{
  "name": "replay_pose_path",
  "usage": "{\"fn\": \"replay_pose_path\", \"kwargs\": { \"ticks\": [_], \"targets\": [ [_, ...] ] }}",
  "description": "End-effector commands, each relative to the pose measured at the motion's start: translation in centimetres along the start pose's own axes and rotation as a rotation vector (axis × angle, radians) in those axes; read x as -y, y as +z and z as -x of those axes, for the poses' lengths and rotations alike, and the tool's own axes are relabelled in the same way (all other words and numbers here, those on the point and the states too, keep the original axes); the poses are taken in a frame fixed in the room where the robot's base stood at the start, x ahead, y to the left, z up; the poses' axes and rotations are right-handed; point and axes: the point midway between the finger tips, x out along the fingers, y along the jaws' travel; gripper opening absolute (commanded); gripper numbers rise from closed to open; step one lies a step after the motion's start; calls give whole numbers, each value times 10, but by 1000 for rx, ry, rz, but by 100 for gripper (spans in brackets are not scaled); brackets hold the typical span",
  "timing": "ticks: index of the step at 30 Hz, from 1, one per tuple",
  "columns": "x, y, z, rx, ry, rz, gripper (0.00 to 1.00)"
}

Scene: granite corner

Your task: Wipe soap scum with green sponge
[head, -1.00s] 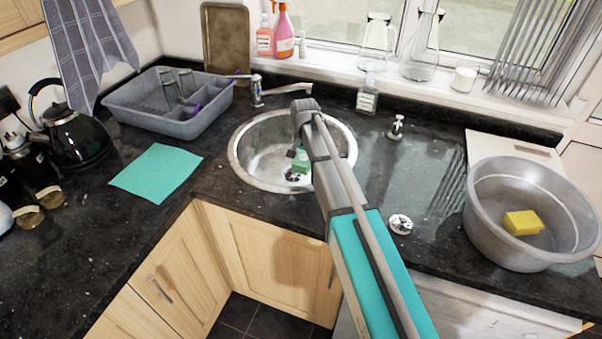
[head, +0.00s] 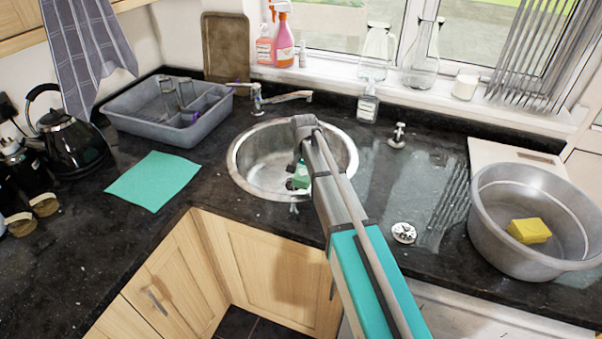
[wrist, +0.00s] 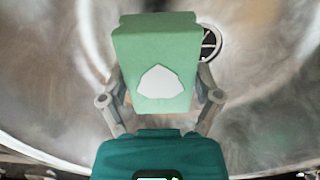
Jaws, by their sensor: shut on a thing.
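My gripper (wrist: 158,95) is shut on the green sponge (wrist: 155,55), which has a pale patch on its face. In the head view the sponge (head: 301,175) shows just left of my arm, inside the round steel sink (head: 240,172). The gripper is largely hidden behind my arm there. In the wrist view whitish, cloudy soap scum (wrist: 255,110) streaks the sink's surface around the sponge. The drain (wrist: 209,43) shows beside the sponge's upper right. Whether the sponge touches the basin, I cannot tell.
A tap (head: 285,97) stands behind the sink. A grey dish rack (head: 150,125) and a teal cloth (head: 153,181) lie to the left. A loose drain strainer (head: 404,232) lies on the dark counter.

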Motion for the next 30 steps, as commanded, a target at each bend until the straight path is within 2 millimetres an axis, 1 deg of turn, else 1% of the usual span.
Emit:
{"fn": "replay_pose_path", "kwargs": {
  "ticks": [1, 12, 18, 24, 30],
  "targets": [
    [0, 0, -5, 0, 0, 0, 43],
    [0, 0, -34, 0, 0, 0, 43],
    [0, 0, -48, 0, 0, 0, 43],
    [0, 0, -54, 0, 0, -1, 43],
    [0, 0, -54, 0, 0, -1, 43]
  ]
}}
